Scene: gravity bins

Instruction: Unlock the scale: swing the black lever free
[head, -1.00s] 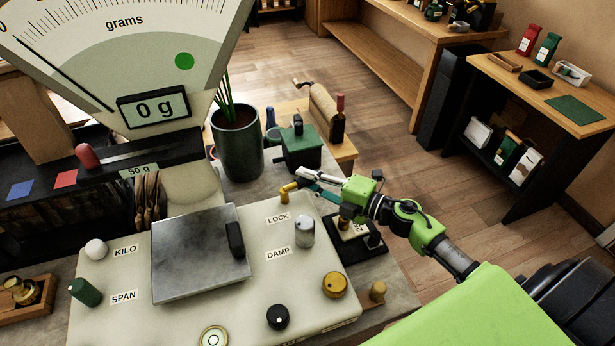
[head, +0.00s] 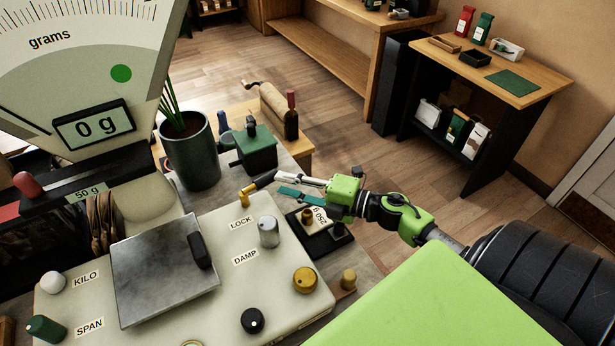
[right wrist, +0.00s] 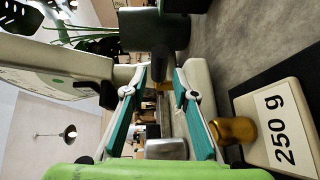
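The black lever (head: 265,180) sticks out from a brass pivot (head: 244,198) at the back right corner of the scale, behind the LOCK label (head: 241,223). It points back and to the right. My right gripper (head: 279,184) is open, with its fingertips close to the lever's free end. In the right wrist view the dark lever end (right wrist: 160,60) shows between and just beyond the spread fingertips (right wrist: 160,82). I cannot tell whether either finger touches it. My left gripper is not in view.
A silver knob (head: 269,232) stands just in front of the lever. A 250 g weight (head: 320,217) sits on a black tray below my gripper. A green box (head: 257,148) and a potted plant (head: 190,152) stand behind. Open floor lies to the right.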

